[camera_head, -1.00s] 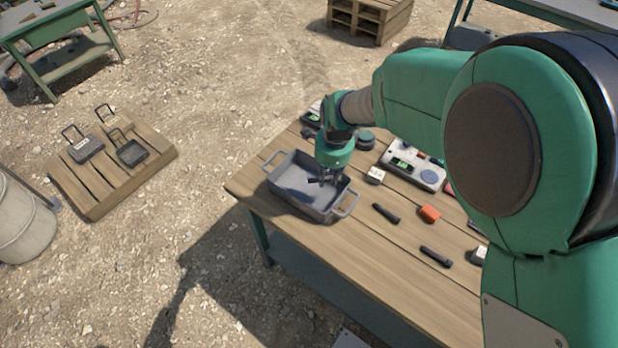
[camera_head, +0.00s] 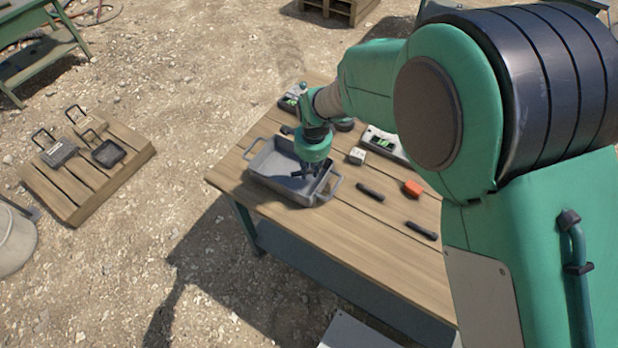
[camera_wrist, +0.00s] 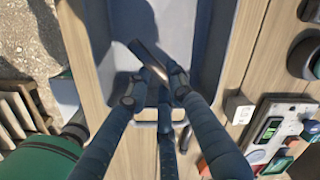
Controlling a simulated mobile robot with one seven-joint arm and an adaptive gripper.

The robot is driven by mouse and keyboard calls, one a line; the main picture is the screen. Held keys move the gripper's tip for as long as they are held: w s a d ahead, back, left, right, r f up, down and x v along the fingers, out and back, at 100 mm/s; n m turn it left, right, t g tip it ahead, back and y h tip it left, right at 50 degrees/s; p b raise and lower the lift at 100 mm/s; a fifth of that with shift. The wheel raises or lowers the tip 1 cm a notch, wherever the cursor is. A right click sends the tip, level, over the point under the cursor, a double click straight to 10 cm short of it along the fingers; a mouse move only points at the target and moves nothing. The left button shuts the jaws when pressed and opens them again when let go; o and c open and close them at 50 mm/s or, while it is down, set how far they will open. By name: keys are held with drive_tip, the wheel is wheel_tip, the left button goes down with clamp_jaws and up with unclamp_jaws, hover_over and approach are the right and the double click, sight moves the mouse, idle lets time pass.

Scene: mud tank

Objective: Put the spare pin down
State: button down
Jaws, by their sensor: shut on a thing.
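My gripper (camera_head: 310,172) is shut on the spare pin (camera_wrist: 147,50), a short dark rod with a brownish sheen. The pin lies crosswise between the fingers and tilts. The gripper points down over the grey tray (camera_head: 262,184), near the tray's right side; the wrist view shows the tray's bare floor (camera_wrist: 190,22) below the pin. I cannot tell how high the pin is above that floor. The tray stands on the wooden table (camera_head: 345,240) and has looped end handles. Two similar dark rods (camera_head: 369,192) and (camera_head: 421,230) lie on the table to the right.
A low pallet (camera_head: 80,180) with dark handled trays stands on the ground at left. My arm hides the table's right side.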

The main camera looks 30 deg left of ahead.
sight(309, 183)
drive_tip(key=shift+f, duration=0.1)
drive_tip(key=shift+f+b, duration=0.45)
drive_tip(key=shift+f, duration=1.95)
drive_tip(key=shift+f, duration=0.1)
drive_tip(key=c, duration=1.8)
unclamp_jaws()
drive_tip(key=r, duration=0.4)
drive_tip(key=r+p, duration=0.1)
drive_tip(key=r, duration=0.3)
drive_tip(key=d+r+p, duration=0.1)
drive_tip(key=r, duration=0.3)
drive_tip(key=shift+s+r, duration=0.1)
drive_tip(key=shift+s, duration=0.1)
